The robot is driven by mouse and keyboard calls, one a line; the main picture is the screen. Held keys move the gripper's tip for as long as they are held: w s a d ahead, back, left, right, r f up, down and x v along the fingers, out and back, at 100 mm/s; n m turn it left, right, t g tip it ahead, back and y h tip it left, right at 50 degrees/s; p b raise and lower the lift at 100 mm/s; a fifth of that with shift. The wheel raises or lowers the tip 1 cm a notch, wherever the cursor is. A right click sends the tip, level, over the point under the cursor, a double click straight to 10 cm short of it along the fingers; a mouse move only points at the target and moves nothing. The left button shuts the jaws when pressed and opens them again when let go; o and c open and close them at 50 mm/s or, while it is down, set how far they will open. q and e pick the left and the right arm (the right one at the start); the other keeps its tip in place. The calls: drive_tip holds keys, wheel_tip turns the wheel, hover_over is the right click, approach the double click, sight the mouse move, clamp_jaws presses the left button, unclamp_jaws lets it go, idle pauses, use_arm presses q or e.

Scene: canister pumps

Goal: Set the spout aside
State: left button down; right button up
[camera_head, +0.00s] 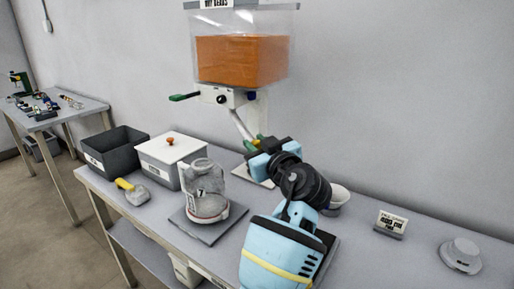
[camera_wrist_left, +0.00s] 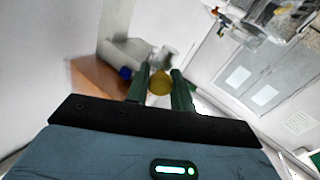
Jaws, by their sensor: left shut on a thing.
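The spout (camera_head: 240,126) is a pale tube slanting down below the dispenser's white valve block (camera_head: 230,99). My left gripper (camera_head: 257,143) is at its lower end, beneath the dispenser. In the left wrist view its two green fingers (camera_wrist_left: 161,82) are closed about a yellow part (camera_wrist_left: 160,85), which appears to belong to the spout. A clear, pale piece shows just beyond it. Whether the spout's upper end still touches the valve block, I cannot tell. My right gripper is not in view.
An orange-filled hopper (camera_head: 242,60) hangs above. A numbered canister (camera_head: 203,189) stands on a grey mat (camera_head: 183,219). A dark bin (camera_head: 115,153), lidded white box (camera_head: 171,150), yellow-handled scoop (camera_head: 133,192), bowl (camera_head: 340,195), sign (camera_head: 392,223) and grey round piece (camera_head: 461,255) share the table.

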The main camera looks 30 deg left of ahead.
use_arm(q)
drive_tip(key=shift+r, duration=0.15)
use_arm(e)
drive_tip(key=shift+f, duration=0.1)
use_arm(q)
drive_tip(key=c, duration=1.6)
unclamp_jaws()
drive_tip(key=o, duration=0.4)
drive_tip(key=shift+w+d, duration=0.1)
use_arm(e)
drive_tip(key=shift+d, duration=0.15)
